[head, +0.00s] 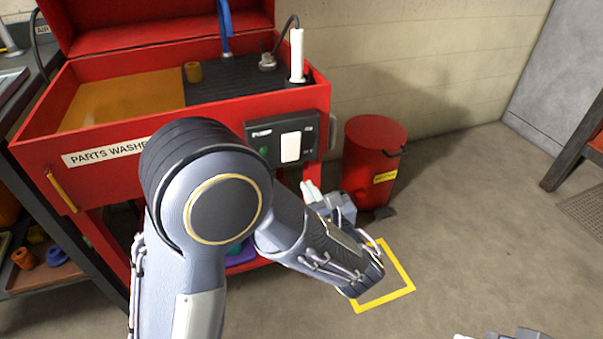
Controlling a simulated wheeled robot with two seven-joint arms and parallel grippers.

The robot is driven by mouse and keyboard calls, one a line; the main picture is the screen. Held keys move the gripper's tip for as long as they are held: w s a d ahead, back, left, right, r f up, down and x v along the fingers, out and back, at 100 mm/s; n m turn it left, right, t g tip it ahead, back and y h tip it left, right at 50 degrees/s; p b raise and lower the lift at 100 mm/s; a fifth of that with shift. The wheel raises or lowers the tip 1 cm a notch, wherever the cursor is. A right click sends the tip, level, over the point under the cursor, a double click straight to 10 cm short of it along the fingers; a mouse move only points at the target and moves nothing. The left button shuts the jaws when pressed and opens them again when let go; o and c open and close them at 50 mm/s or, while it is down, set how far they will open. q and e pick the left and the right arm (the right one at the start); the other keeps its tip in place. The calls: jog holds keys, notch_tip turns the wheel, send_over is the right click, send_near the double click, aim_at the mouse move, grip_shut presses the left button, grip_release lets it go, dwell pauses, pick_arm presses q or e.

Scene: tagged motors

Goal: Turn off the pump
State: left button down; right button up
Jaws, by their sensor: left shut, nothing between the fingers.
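The red parts washer (210,104) stands at the left with its lid up. On its front right is a dark control panel (312,126) with a large white rocker or plate (290,147), a small green button or lamp (264,152) and a small label. My left arm hides part of the washer's front. Only a sliver of my right gripper (466,337) shows at the bottom edge.
A red lidded bin (374,160) stands right of the washer, close to my left gripper. A yellow floor outline (407,278) lies beyond my left forearm. A dark bench with shelves (40,275) is at the left. The floor at the right is mostly clear.

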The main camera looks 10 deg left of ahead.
pick_arm(q)
jog(key=v, duration=0.3)
jog(key=f+v, duration=0.1)
jog(key=v, duration=0.1)
jog(key=shift+s+d+f+p, duration=0.1)
jog(key=shift+s+d+p, duration=0.15)
jog(key=shift+s+p, duration=0.15)
jog(key=s+a+f+n+g+y, duration=0.1)
jog(key=s+a+n+g, duration=0.2)
jog(key=a+n+g, duration=0.6)
jog(key=s+a+f+n+g+h, duration=0.2)
jog(key=s+a+n+h, duration=0.25)
jog(key=s, duration=0.25)
jog(key=s+a+f+n+g+h, duration=0.2)
jog(key=s+a+n+h, duration=0.15)
jog(key=s+n, duration=0.25)
jog(key=s+d+r+n+t+h, duration=0.35)
jog(key=r+n+t+h, duration=0.2)
jog(key=n, duration=0.65)
notch_tip(320, 180, up, 28)
jog(key=p, duration=2.8)
jog(key=shift+d+r+m+g+h+p, duration=0.2)
jog(key=shift+d+m+g+h+p, duration=0.15)
jog(key=shift+g+h, duration=0.1)
